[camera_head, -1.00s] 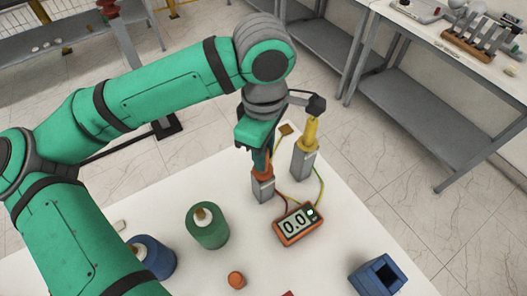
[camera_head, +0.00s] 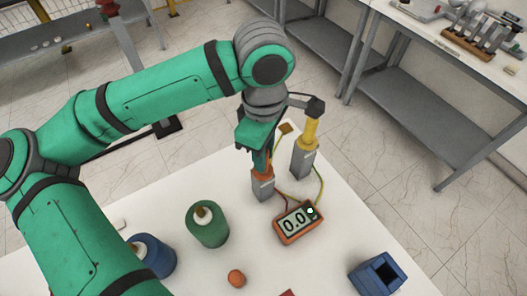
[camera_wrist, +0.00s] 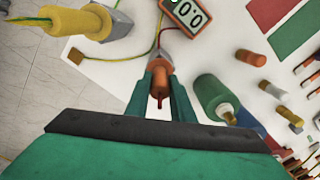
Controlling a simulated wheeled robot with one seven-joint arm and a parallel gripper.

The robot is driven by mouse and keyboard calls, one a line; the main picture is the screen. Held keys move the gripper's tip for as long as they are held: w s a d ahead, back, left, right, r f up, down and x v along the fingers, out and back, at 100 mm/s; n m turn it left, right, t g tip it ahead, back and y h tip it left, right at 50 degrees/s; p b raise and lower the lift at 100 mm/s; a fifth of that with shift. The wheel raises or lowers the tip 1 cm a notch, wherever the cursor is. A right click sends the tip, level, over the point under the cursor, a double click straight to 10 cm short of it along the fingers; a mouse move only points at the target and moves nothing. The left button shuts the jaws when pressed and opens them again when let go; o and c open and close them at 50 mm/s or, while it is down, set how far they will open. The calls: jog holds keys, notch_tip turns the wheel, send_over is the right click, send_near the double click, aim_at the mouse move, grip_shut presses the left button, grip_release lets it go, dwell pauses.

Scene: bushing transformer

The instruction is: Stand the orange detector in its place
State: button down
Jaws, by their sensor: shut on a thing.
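The orange detector (camera_head: 263,175) stands upright at the top of a grey holder block (camera_head: 263,188). Its lower end appears to be inside the block, but how deep I cannot tell. My gripper (camera_head: 260,160) points down and is shut on the detector's upper part. In the wrist view the orange detector (camera_wrist: 160,82) sits between the two green fingers of my gripper (camera_wrist: 162,72), with the grey holder (camera_wrist: 170,48) just beyond. A red lead tip shows between the fingers. A yellow detector (camera_head: 310,131) stands in a second grey holder (camera_head: 302,163) to the right.
An orange meter (camera_head: 297,223) reading 0.0 lies close to the holders, with red and yellow wires running to them. A green cylinder (camera_head: 207,224), a blue cylinder (camera_head: 152,257), an orange cap (camera_head: 236,279) and a blue box (camera_head: 377,275) stand on the white table (camera_head: 330,265).

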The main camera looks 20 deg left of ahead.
jog(key=shift+f, duration=0.15)
jog(key=c, duration=1.5)
grip_release()
jog(key=shift+o, duration=0.2)
notch_tip(320, 180, up, 11)
jog(key=shift+f, duration=0.1)
